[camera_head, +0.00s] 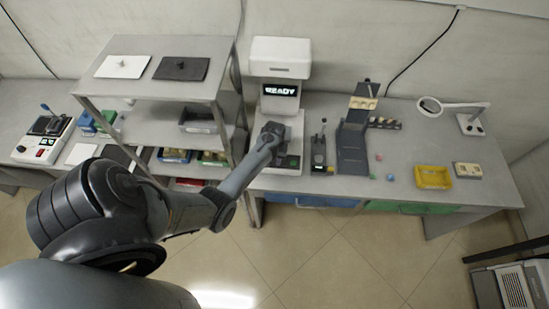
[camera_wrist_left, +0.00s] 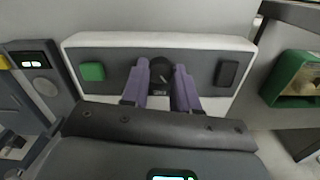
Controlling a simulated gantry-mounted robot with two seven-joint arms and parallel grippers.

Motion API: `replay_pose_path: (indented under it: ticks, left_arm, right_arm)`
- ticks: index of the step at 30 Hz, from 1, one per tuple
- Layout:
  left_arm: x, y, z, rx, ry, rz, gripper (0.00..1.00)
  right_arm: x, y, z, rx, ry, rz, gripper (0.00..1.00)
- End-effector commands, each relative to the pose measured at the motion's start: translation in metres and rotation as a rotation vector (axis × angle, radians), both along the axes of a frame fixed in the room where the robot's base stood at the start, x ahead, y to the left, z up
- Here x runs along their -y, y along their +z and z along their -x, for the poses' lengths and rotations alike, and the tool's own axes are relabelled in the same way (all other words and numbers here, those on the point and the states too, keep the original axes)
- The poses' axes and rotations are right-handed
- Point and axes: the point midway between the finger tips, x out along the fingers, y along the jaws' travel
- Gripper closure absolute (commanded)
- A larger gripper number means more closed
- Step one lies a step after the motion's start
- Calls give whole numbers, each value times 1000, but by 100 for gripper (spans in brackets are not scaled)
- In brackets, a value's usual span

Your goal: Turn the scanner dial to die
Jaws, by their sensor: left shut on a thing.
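The scanner (camera_head: 280,52) is a tall white machine on the bench, with a dark screen reading "READY". My left gripper (camera_head: 272,130) reaches to its lower front and hides the dial in the head view. Dial markings are too small to read. My right gripper is in neither view.
A grey shelf rack (camera_head: 150,90) stands close left of the scanner. A small dark device with a lever (camera_head: 319,150) and a tall dark stand (camera_head: 351,140) are to its right. A yellow tray (camera_head: 433,177) and magnifier lamp (camera_head: 430,106) are further right.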

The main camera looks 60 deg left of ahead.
Motion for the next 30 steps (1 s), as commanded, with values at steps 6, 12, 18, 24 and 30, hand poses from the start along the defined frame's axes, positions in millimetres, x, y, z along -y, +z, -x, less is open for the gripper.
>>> replay_pose_path:
  ticks: [6, 12, 18, 24, 30]
  left_arm:
    - [0, 4, 1, -1, -180, 0, 100]
    - [0, 3, 0, -1, -349, -1, 100]
    - [-1, 2, 0, 0, -485, -1, 100]
    - [0, 1, 0, 0, -576, -1, 100]
    - [-1, 0, 0, 0, -618, -1, 100]
  right_arm:
    - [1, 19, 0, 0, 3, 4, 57]
    - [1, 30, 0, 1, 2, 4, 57]
    - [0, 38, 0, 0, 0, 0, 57]
    - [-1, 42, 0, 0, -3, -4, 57]
    - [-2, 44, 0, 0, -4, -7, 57]
